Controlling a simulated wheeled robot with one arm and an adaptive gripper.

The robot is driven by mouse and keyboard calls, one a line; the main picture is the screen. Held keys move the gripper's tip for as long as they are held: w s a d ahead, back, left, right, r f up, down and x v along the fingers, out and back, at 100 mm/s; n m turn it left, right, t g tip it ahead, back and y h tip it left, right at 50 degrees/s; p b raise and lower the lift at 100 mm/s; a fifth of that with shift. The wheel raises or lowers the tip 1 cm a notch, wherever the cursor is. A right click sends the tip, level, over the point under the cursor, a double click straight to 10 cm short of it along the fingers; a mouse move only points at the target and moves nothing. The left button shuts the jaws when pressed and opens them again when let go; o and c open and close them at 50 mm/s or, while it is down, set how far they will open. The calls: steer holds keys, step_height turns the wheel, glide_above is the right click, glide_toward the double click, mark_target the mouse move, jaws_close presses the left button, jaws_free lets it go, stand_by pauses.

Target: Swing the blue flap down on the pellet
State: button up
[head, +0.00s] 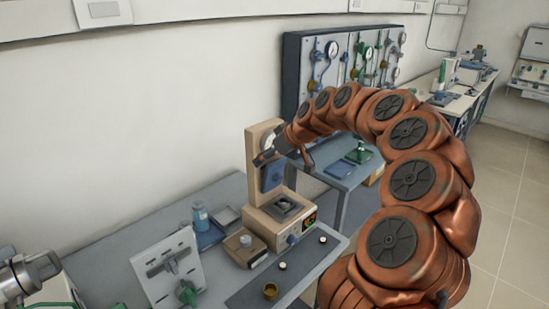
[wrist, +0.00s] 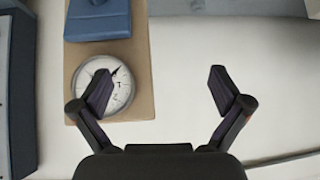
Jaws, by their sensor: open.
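A beige press-like device (head: 262,225) stands on the grey bench, with an upright back and a round dial near its top. The blue flap (head: 271,175) stands raised against that upright, above a dark square plate (head: 283,207) on the base. No pellet can be made out on the plate. My gripper (head: 266,158) is at the top of the upright, close to the dial and the flap's upper end. In the wrist view my gripper (wrist: 160,82) is open and empty. One finger overlaps the dial (wrist: 104,84); the blue flap (wrist: 98,20) lies beyond it at the upper left.
A small brown-and-white box (head: 246,248), a brass cup (head: 270,291) and small pale discs (head: 282,265) are around the device. A blue-capped bottle (head: 200,216) stands behind left, and a white panel (head: 172,270) at left. A gauge board (head: 340,65) hangs behind my arm.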

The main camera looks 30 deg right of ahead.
steer(key=h, duration=0.1)
glide_toward(276, 161)
steer(key=x, duration=0.2)
steer(key=shift+m+t, duration=0.3)
steer(key=shift+t, duration=0.1)
steer(key=shift+p+x, duration=1.55)
steer(key=shift+x, duration=2.6)
steer(key=shift+s+f, duration=0.1)
steer(key=shift+f, duration=0.05)
steer(key=shift+c, duration=0.2)
